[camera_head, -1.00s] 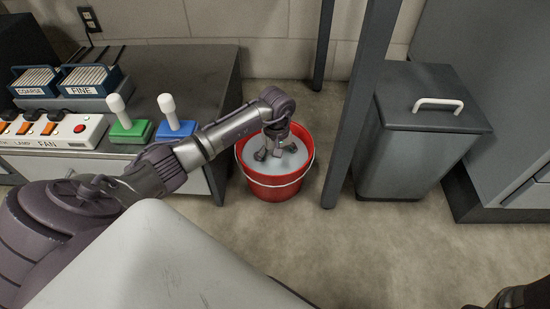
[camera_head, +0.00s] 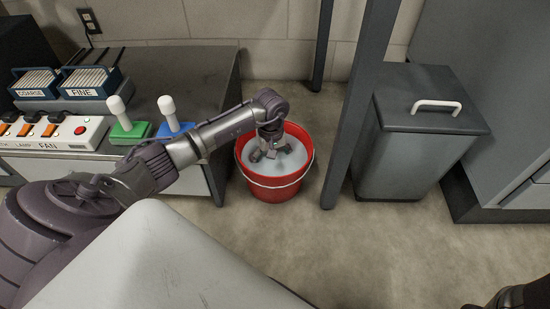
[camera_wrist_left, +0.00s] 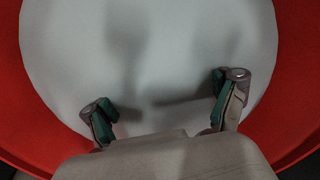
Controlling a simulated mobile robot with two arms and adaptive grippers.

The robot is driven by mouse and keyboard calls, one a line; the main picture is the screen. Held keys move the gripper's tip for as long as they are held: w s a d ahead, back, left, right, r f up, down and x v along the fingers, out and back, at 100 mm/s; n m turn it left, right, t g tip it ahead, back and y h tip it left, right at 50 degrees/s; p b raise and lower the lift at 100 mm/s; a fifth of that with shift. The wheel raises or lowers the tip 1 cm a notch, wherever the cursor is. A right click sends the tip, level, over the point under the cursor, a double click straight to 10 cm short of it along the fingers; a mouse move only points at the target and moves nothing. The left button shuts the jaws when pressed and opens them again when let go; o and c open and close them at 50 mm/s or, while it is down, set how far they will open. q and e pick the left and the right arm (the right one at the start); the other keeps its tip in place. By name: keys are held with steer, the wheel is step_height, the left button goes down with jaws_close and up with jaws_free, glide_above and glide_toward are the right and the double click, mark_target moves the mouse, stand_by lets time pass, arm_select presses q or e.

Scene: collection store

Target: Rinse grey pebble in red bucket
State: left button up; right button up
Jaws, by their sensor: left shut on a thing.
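The red bucket (camera_head: 272,187) stands on the floor, filled with pale grey water (camera_head: 292,163). My left gripper (camera_head: 268,152) points down inside its rim, with the fingertips at the water. In the left wrist view the two fingers (camera_wrist_left: 165,108) stand apart over the water, inside the red bucket wall (camera_wrist_left: 290,60). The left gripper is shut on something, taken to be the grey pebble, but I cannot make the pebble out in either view. My right gripper is not in view; only a dark part of my right arm shows at the lower right corner.
A dark bench (camera_head: 190,75) on the left holds a green-based and a blue-based handle, a switch box (camera_head: 50,134) and COARSE and FINE racks. A grey post (camera_head: 358,110) stands just right of the bucket, then a lidded grey bin (camera_head: 415,160). The front floor is clear.

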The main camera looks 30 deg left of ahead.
arm_select(q)
steer(key=shift+s+a, duration=0.15)
steer(key=shift+a, duration=0.05)
steer(key=shift+d, duration=0.1)
steer(key=shift+w+d, duration=0.75)
steer(key=shift+d, duration=0.35)
steer(key=shift+a, duration=0.15)
steer(key=shift+s+a, duration=0.75)
steer(key=shift+a, duration=0.3)
steer(key=shift+w+d, duration=0.1)
steer(key=shift+d, duration=0.05)
steer(key=shift+w+d, duration=0.65)
steer(key=shift+d, duration=0.35)
